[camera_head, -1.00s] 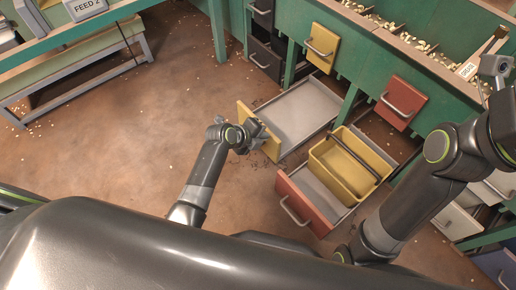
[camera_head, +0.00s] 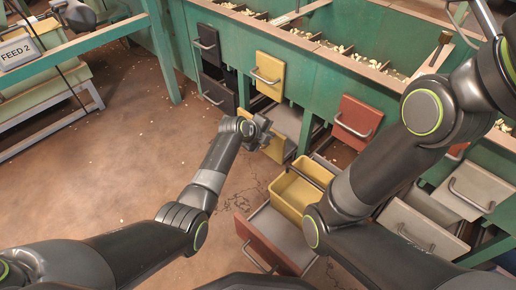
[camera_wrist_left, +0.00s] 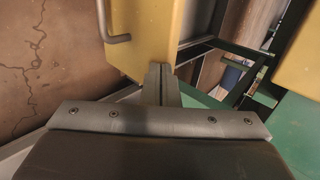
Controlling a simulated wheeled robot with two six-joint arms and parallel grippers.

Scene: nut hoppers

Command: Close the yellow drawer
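The lower yellow drawer (camera_head: 276,150) is partly open below a closed upper yellow drawer (camera_head: 269,75) in the green hopper unit. Some of its grey inside shows in the head view. My left gripper (camera_head: 262,128) is at the drawer's front, partly hiding it. In the left wrist view, the yellow front (camera_wrist_left: 150,35) with its grey handle (camera_wrist_left: 116,37) stands just beyond my left gripper (camera_wrist_left: 160,84). Its fingers look shut together at the front's lower edge in that picture, with nothing between them; contact is unclear. My right gripper is outside the views.
A closed red drawer (camera_head: 358,118) and dark drawers (camera_head: 208,43) flank the yellow ones. Open light-grey drawers (camera_head: 420,228) are at the right. Floor to the left is clear.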

